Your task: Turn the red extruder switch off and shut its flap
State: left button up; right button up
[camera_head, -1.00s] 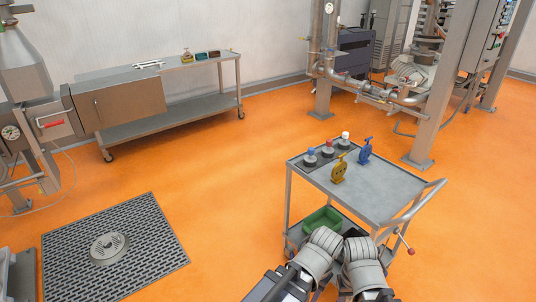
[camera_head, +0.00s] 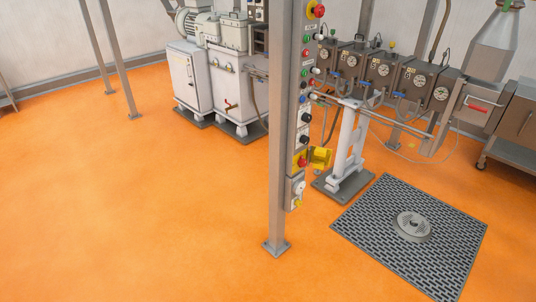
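A narrow control panel (camera_head: 304,100) is fixed to a grey steel post. Low on it is a red switch (camera_head: 302,162) on a yellow plate. A yellow flap (camera_head: 320,157) stands out to the right of this switch and looks open. The switch is too small to tell its exact position. Neither of my grippers is in view.
The grey post (camera_head: 277,130) stands on the orange floor with a base plate. Behind it are a machine with several gauges (camera_head: 385,72), a white support leg (camera_head: 346,150) and white cabinets (camera_head: 228,90). A floor grate (camera_head: 365,215) lies right. Open floor lies left and in front.

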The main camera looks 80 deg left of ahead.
aim_at(303, 162)
jog(key=u, duration=2.05)
jog(key=i+j+u, duration=0.1)
jog(key=u, duration=0.7)
jog(key=i+u, duration=0.3)
jog(key=i, duration=0.25)
jog(key=i+u, duration=0.35)
jog(key=i, duration=0.25)
jog(key=i+l+u, duration=0.3)
jog(key=i, duration=0.25)
jog(key=i+j, duration=0.1)
jog(key=i, duration=0.7)
jog(key=i+j+u, duration=0.1)
jog(key=i, duration=0.75)
jog(key=i+z, duration=0.65)
jog(key=z, duration=0.15)
jog(key=i+z, duration=0.4)
jog(key=i+l+z, duration=0.2)
jog(key=z, duration=0.25)
jog(key=i+l+z, duration=0.1)
jog(key=i+z, duration=0.55)
jog(key=z, duration=0.2)
jog(key=i+z, duration=0.25)
jog(key=z, duration=0.15)
jog(key=i+j+z, duration=0.1)
jog(key=i+z, duration=0.3)
jog(key=i, duration=0.6)
jog(key=z, duration=1.45)
